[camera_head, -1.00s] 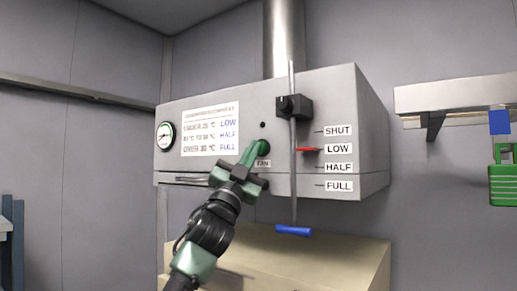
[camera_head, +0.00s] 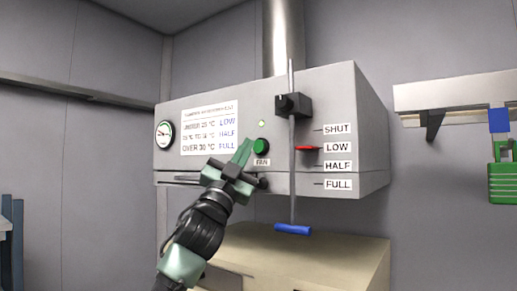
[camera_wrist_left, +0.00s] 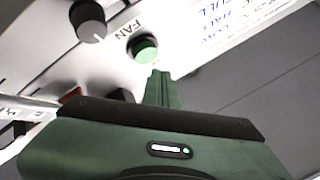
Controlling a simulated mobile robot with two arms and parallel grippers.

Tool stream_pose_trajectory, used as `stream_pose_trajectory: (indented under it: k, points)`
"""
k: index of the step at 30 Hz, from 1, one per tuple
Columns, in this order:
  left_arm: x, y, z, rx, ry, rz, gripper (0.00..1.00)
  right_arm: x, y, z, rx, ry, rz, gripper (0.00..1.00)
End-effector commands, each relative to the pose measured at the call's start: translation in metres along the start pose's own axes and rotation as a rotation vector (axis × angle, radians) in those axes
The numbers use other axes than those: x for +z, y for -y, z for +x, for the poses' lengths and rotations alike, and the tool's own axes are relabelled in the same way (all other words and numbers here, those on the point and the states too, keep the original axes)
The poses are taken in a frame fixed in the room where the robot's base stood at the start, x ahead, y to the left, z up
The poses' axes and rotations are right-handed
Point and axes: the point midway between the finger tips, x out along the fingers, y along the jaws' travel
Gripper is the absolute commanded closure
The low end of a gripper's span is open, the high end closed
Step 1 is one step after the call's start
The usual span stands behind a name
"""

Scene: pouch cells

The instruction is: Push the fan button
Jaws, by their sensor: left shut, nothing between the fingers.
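The green fan button (camera_head: 261,146) sits on the front of the grey hood box (camera_head: 350,95), above a FAN label (camera_head: 262,162). A small lamp (camera_head: 262,124) above the button is lit pale green. My left gripper (camera_head: 245,147) is shut and empty, its green fingertips just left of the button and apart from it. In the left wrist view the button (camera_wrist_left: 145,48) shows whole, just beyond the tips of my left gripper (camera_wrist_left: 160,73). My right gripper is not in view.
A rod with a blue handle (camera_head: 293,230) hangs right of the button, with a red pointer (camera_head: 308,148) at LOW. A gauge (camera_head: 165,134) and a label sheet are on the left. A shelf (camera_head: 455,95) and green padlock (camera_head: 502,183) are at right.

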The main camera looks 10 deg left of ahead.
Motion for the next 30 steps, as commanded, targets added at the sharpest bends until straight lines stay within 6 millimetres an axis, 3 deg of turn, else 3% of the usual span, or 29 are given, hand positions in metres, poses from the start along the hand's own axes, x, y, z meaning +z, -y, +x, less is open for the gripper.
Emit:
stream_pose_trajectory:
  k: [13, 30]
  points:
    - [-0.021, 0.02, -0.03, 0.002, 0.0, 0.001, 1.0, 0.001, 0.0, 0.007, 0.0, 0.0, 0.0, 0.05]
    - [-0.021, 0.02, -0.033, 0.004, 0.006, -0.001, 1.0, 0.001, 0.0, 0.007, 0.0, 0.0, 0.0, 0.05]
